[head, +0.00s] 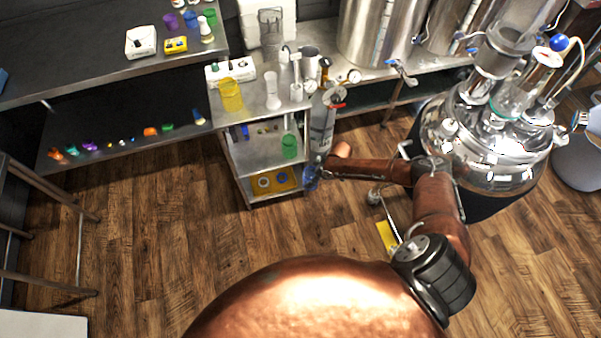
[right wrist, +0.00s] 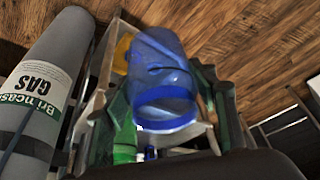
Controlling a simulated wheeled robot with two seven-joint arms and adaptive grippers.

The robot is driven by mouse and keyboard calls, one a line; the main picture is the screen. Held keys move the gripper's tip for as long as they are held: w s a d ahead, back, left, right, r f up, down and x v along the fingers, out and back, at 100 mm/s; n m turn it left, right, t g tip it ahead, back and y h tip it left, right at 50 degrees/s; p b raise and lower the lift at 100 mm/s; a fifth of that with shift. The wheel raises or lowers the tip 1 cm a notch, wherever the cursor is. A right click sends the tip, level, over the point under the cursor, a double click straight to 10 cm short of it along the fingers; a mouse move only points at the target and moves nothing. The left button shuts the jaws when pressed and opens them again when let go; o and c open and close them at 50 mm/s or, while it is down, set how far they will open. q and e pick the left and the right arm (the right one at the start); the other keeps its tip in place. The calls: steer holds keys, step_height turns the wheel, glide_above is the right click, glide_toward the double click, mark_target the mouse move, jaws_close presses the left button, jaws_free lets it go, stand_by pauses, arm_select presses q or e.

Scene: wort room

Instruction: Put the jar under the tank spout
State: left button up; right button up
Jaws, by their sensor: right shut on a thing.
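A translucent blue jar (right wrist: 165,75) is between the fingers of my right gripper (right wrist: 170,100) in the right wrist view, and the gripper is shut on it. In the head view the blue jar (head: 310,180) is small and partly hidden at the end of my right arm, low beside the steel cart, with the right gripper (head: 314,168) around it. A large steel tank (head: 372,32) stands on the back bench. A spout with a blue-handled tap (head: 401,70) sticks out low at its front, right of and apart from the jar. My left gripper is out of view.
A grey gas cylinder (head: 321,128) stands close by my right gripper; it also shows in the right wrist view (right wrist: 45,85). The cart (head: 250,150) holds glassware and a green beaker. A shiny round vessel (head: 485,145) stands at right. Wood floor (head: 170,220) is clear at left.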

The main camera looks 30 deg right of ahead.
steer(key=shift+s+d, duration=0.2)
steer(key=shift+s, duration=0.05)
steer(key=shift+w+a+r, duration=0.1)
steer(key=shift+a, duration=0.05)
steer(key=a+r+m+p, duration=0.1)
steer(key=a+r, duration=0.7)
steer(key=r, duration=0.2)
steer(key=a+r+m+p, duration=0.1)
steer(key=a+r+p, duration=0.1)
steer(key=a+r, duration=0.65)
arm_select(q)
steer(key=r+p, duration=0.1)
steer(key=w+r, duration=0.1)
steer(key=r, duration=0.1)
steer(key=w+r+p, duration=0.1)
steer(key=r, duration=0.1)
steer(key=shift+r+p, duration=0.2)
steer(key=shift+p, duration=0.1)
arm_select(e)
steer(key=s+a+r+m+h, duration=0.1)
steer(key=s+r, duration=0.3)
steer(key=r, duration=0.9)
steer(key=s+r+m+t+h, duration=0.1)
steer(key=s+r+m, duration=0.3)
steer(key=r, duration=0.9)
steer(key=shift+a+r+h, duration=0.35)
steer(key=shift+h, duration=0.05)
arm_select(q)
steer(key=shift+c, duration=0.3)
